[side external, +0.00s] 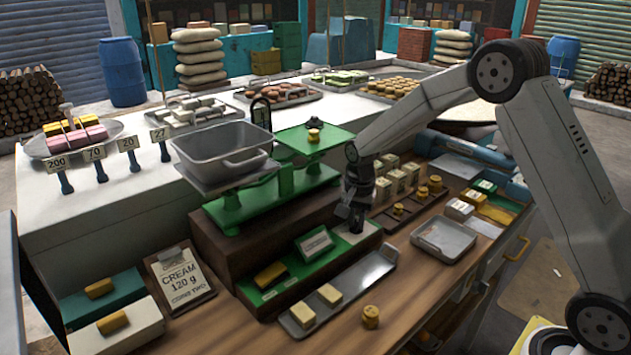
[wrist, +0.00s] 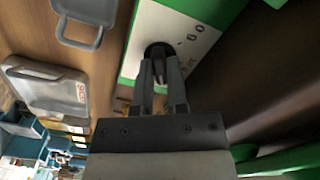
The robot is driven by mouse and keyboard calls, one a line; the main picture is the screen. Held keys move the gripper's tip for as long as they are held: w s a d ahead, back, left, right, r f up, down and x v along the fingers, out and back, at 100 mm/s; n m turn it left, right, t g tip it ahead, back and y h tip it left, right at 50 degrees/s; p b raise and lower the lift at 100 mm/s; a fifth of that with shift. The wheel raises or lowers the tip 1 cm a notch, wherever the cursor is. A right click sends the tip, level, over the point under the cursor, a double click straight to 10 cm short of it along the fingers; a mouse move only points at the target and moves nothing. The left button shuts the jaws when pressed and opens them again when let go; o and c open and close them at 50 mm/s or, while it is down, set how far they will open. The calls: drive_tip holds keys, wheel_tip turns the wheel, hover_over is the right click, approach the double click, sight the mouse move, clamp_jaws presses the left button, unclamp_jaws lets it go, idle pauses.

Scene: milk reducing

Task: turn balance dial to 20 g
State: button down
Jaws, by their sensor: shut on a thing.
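The balance (side external: 290,190) is green and stands on a dark brown wooden base. Its grey metal pan (side external: 222,145) is on the left, and a green plate (side external: 325,142) with a small brass weight (side external: 314,128) is on the right. My gripper (side external: 357,222) points down at the base's right front corner, at a pale dial plate (side external: 362,236). In the wrist view, my gripper (wrist: 160,75) is shut on the black balance dial (wrist: 158,50), set in the white plate (wrist: 185,30) with dark markings. The markings are too small to read, and the fingers cover part of the dial.
A long metal tray (side external: 345,290) with butter-like blocks lies in front. A brass weight (side external: 371,317) stands on the wooden counter. An empty grey tray (side external: 443,238) and a weight rack (side external: 410,208) are on the right. A cream sign (side external: 182,277) stands left.

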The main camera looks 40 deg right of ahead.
sight(357, 222)
drive_tip(key=shift+r, duration=0.15)
drive_tip(key=c, duration=0.6)
unclamp_jaws()
drive_tip(key=shift+c, duration=0.2)
drive_tip(key=shift+r, duration=3.85)
drive_tip(key=shift+s, duration=0.1)
drive_tip(key=s+a+f+n+t, duration=0.1)
drive_tip(key=s+a+f+n, duration=0.1)
drive_tip(key=s+n, duration=0.4)
drive_tip(key=s+a+f+n+t, duration=0.1)
drive_tip(key=s+a+n, duration=0.4)
drive_tip(key=s, duration=0.8)
drive_tip(key=shift+s+f+n+t, duration=0.3)
drive_tip(key=shift+f+n, duration=0.3)
drive_tip(key=shift+f, duration=0.2)
